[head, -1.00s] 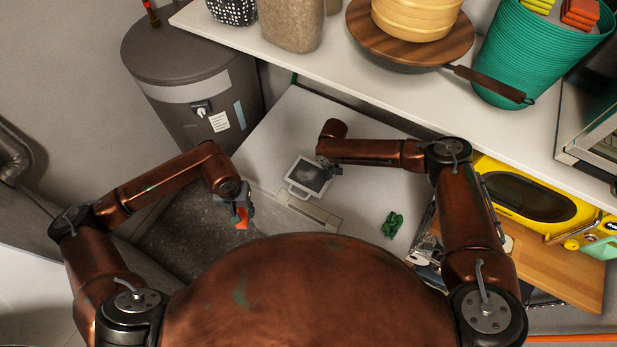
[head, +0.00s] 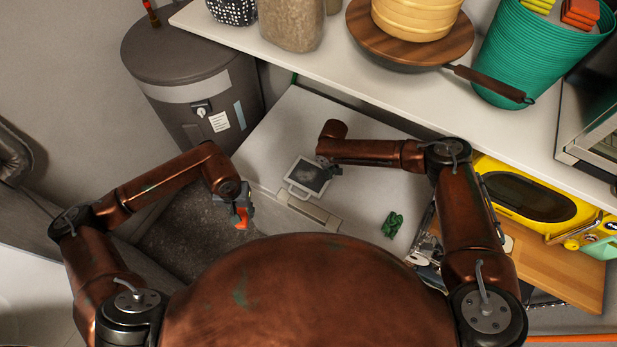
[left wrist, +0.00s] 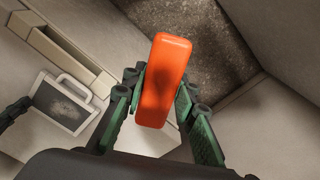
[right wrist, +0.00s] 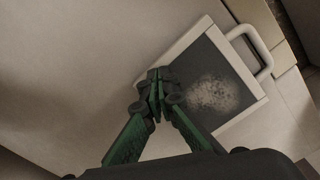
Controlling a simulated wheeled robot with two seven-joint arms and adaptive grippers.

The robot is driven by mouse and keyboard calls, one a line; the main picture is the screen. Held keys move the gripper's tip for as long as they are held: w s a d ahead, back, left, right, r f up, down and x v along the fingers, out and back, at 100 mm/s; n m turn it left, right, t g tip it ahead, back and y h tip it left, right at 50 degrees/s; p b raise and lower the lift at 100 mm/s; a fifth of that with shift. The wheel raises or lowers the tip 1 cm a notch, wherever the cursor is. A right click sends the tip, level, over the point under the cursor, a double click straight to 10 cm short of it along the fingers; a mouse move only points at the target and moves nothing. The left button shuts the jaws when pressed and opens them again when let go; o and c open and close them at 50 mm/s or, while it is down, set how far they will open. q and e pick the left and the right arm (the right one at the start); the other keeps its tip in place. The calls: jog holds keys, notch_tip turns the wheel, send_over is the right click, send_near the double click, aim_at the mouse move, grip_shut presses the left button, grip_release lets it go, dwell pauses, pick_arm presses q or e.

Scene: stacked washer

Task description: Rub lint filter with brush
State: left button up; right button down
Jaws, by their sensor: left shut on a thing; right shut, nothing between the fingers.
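The lint filter (head: 307,173) lies on top of the pale machine, a light frame with a handle around a dark screen. A pale grey lint patch shows on the screen in the right wrist view (right wrist: 214,95). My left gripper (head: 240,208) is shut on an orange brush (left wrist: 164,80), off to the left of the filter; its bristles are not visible. The brush is apart from the filter. My right gripper (right wrist: 156,85) is shut and empty at the edge of the filter frame; I cannot tell whether it touches it. The filter also shows in the left wrist view (left wrist: 42,76).
A filter slot (head: 308,207) lies in front of the filter on the machine top (head: 285,120). A small green object (head: 393,224) lies to the right. A white shelf (head: 300,60) with containers overhangs the back. A dark grey cylinder (head: 190,85) stands at left.

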pick_arm(q)
jog(key=shift+f+b, duration=0.3)
jog(key=shift+f, duration=0.05)
pick_arm(e)
jog(key=shift+f, duration=0.7)
pick_arm(q)
jog(key=shift+r, duration=0.15)
pick_arm(e)
jog(key=shift+r, duration=0.15)
